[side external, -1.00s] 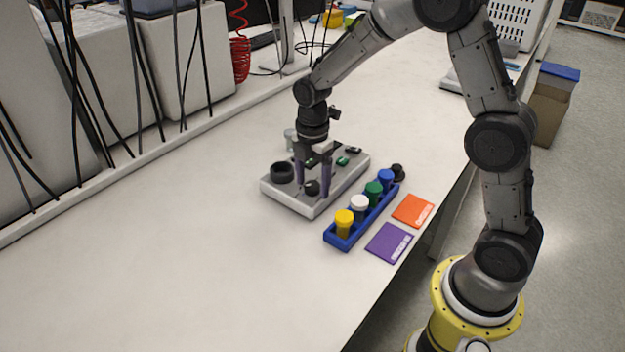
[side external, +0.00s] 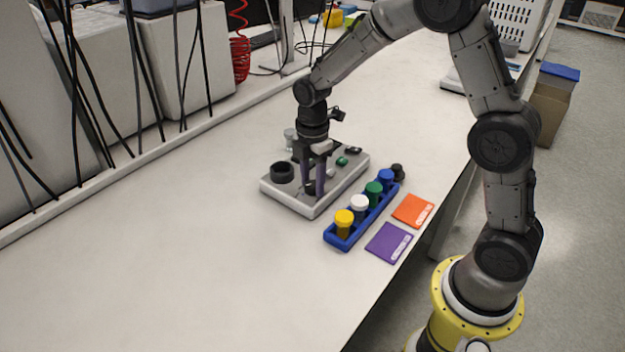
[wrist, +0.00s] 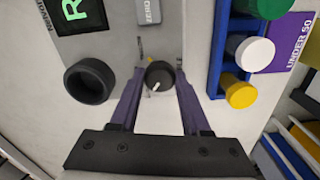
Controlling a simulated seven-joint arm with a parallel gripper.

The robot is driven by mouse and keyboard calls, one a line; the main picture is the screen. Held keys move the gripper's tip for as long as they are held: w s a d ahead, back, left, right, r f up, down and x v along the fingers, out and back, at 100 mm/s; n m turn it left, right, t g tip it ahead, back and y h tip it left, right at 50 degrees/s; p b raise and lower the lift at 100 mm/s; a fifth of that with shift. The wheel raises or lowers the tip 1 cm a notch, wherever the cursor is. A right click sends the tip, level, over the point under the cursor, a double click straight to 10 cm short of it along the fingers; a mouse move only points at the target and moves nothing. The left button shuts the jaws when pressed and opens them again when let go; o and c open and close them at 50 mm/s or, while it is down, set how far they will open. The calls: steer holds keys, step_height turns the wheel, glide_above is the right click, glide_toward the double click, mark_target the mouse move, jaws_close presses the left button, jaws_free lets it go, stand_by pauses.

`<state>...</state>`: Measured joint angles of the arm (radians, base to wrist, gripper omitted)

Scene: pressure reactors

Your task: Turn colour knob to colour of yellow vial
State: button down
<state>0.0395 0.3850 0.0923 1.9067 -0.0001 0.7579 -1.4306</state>
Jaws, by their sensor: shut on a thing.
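The colour knob (wrist: 160,78) is a small black dial with a white pointer mark, on the grey device (side external: 332,196). The pointer points down-left in the wrist view. A small yellow mark shows just above the knob. My gripper (side external: 313,191) points down at the device's front, its purple fingers shut on the knob from both sides. In the wrist view my gripper (wrist: 160,72) has one finger on each side of the knob. The yellow-capped vial (side external: 344,220) stands upright at the near end of the blue rack (side external: 335,240). Its cap (wrist: 241,95) also shows in the wrist view.
A black ring-shaped holder (wrist: 90,82) is left of the knob. White (side external: 359,203), green (side external: 374,190) and blue (side external: 386,177) capped vials share the rack. Purple (side external: 389,243) and orange (side external: 413,211) cards lie beside it. The table's left front is clear.

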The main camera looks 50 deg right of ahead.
mark_target(312, 184)
steer(key=m, duration=0.6)
steer(key=shift+r, duration=0.1)
steer(key=m, duration=0.5)
steer(key=shift+m, duration=0.4)
steer(key=m, duration=1)
steer(key=shift+m, duration=0.3)
steer(key=shift+c, duration=1.8)
jaws_free()
step_height(312, 184, up, 14)
steer(key=shift+a, duration=0.1)
